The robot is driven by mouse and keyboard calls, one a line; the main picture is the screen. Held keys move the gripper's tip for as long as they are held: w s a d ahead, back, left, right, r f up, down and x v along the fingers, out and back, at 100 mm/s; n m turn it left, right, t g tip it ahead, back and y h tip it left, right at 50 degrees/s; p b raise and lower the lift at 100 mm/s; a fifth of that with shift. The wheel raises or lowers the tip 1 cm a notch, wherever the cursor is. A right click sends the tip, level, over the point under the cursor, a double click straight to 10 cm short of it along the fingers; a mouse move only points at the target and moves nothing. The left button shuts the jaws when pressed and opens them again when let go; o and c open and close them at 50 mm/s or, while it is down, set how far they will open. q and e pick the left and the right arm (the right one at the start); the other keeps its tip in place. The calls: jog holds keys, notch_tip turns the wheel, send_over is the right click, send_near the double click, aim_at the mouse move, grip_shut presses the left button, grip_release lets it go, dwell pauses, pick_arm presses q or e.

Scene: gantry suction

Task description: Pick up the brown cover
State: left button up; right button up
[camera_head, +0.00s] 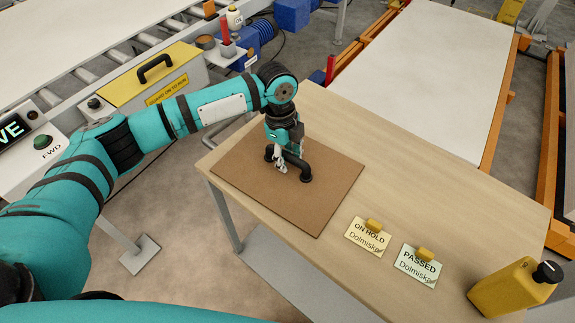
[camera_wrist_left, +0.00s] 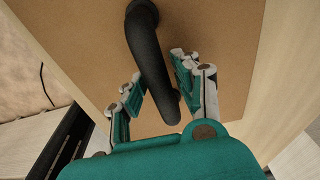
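The brown cover (camera_head: 262,205) is a flat square board lying on the wooden table, with a black bar handle (camera_head: 305,172) on top. In the left wrist view the cover (camera_wrist_left: 225,30) fills the background and its handle (camera_wrist_left: 150,55) runs down between the fingers. My left gripper (camera_head: 280,166) points down at the handle. In the wrist view its two fingers (camera_wrist_left: 160,85) stand apart, one on each side of the handle; whether either touches it is hard to tell. Part of the handle is hidden behind the gripper in the head view. My right gripper does not show.
The wooden table (camera_head: 440,195) also holds an ON HOLD card (camera_head: 365,238), a PASSED card (camera_head: 416,268) and a yellow bottle-like object (camera_head: 505,287) at the right. A yellow guard box (camera_head: 150,75) with a handle and a roller conveyor lie behind my left arm.

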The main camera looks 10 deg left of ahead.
aim_at(289, 156)
pick_arm(q)
grip_shut()
jog(key=shift+r, duration=0.2)
dwell(0.4)
jog(key=shift+w+r, duration=0.1)
jog(key=shift+r, duration=0.55)
jog(key=shift+s+d+r+b, duration=0.1)
jog(key=shift+r+b, duration=0.05)
jog(key=shift+r, duration=0.35)
jog(key=shift+s+d+r+b, duration=0.1)
jog(key=shift+r+b, duration=0.05)
jog(key=shift+r, duration=0.35)
jog(key=s+d, duration=0.2)
jog(key=s, duration=0.2)
jog(key=s+d+r, duration=0.1)
jog(key=s+d, duration=0.1)
jog(key=s, duration=0.3)
jog(key=s+d+b, duration=0.1)
jog(key=s+d, duration=0.1)
jog(key=s, duration=0.3)
jog(key=shift+s+d+r, duration=0.15)
jog(key=shift+d+r, duration=0.05)
jog(key=shift+d, duration=0.1)
